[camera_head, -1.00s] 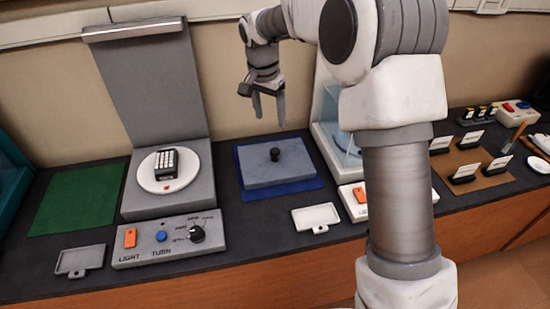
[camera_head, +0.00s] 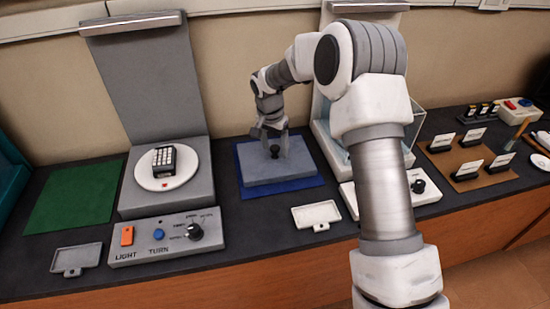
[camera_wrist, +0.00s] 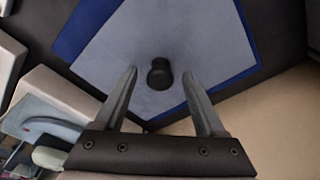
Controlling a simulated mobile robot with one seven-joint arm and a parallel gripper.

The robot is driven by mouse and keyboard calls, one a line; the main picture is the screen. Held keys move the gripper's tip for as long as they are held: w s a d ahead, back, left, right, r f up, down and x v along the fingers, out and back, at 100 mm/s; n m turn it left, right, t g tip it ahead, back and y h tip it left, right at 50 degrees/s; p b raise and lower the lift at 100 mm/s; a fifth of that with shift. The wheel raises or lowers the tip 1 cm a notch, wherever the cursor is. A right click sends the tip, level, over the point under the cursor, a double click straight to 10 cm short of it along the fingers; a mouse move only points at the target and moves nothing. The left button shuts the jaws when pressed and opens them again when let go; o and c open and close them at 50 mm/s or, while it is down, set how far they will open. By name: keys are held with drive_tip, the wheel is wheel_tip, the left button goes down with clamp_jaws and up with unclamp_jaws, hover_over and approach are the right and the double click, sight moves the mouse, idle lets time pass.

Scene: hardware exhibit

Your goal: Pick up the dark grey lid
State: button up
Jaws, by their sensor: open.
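The dark grey lid (camera_head: 297,168) is a flat grey slab with a black round knob (camera_head: 275,149) on top. It lies on a blue mat (camera_head: 246,189) on the counter. In the wrist view the lid (camera_wrist: 205,50) fills the middle, with the knob (camera_wrist: 160,74) near its centre. My gripper (camera_head: 272,147) is right at the knob in the head view. In the wrist view my gripper (camera_wrist: 160,75) is open, its fingertips on either side of the knob, with a gap on each side. Whether the fingers touch the lid cannot be told.
Left of the lid stands a grey turntable unit (camera_head: 190,190) with a calculator-like device (camera_head: 164,159). A small white tray (camera_head: 316,215) lies in front right of the mat. A clear-sided case (camera_head: 408,128) stands to the right. A green mat (camera_head: 75,197) at left is bare.

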drive_tip(key=shift+f, duration=0.45)
drive_tip(key=shift+c, duration=0.2)
clamp_jaws()
drive_tip(key=shift+r, duration=0.1)
wheel_tip(320, 180, up, 11)
drive_tip(key=p, duration=0.2)
wheel_tip(320, 180, up, 4)
drive_tip(key=p, duration=0.3)
hover_over(275, 147)
